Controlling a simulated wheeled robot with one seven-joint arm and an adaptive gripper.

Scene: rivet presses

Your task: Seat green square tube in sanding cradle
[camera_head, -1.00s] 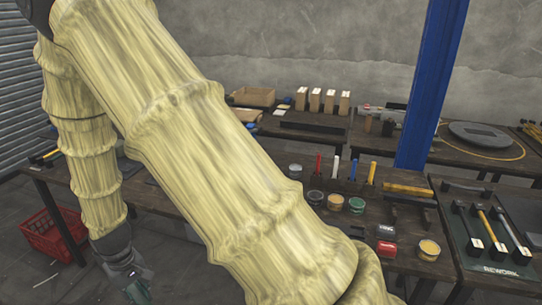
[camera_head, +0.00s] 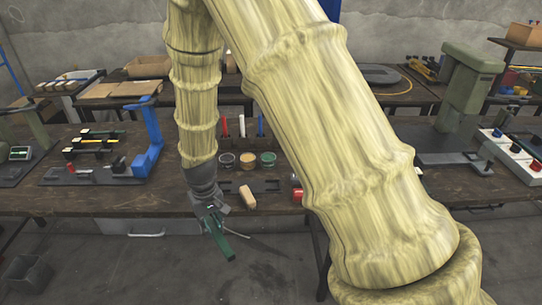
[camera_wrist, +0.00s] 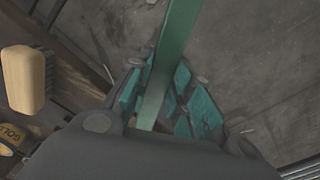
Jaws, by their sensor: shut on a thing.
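My gripper (camera_head: 211,217) is shut on the green square tube (camera_head: 225,246), which hangs tilted below it in front of the bench's front edge, over the floor. In the wrist view the tube (camera_wrist: 172,55) runs up from between the teal finger pads of my gripper (camera_wrist: 160,100). A dark slotted fixture (camera_head: 263,186) lies on the bench behind a wooden-backed brush; I cannot tell for sure whether it is the sanding cradle. My arm hides part of the bench to its right.
The wooden-backed brush (camera_head: 247,197) lies at the bench edge, near my gripper; it also shows in the wrist view (camera_wrist: 27,78). Several small tins and upright coloured sticks stand behind. A blue clamp (camera_head: 149,140) stands left, a green press (camera_head: 468,85) right.

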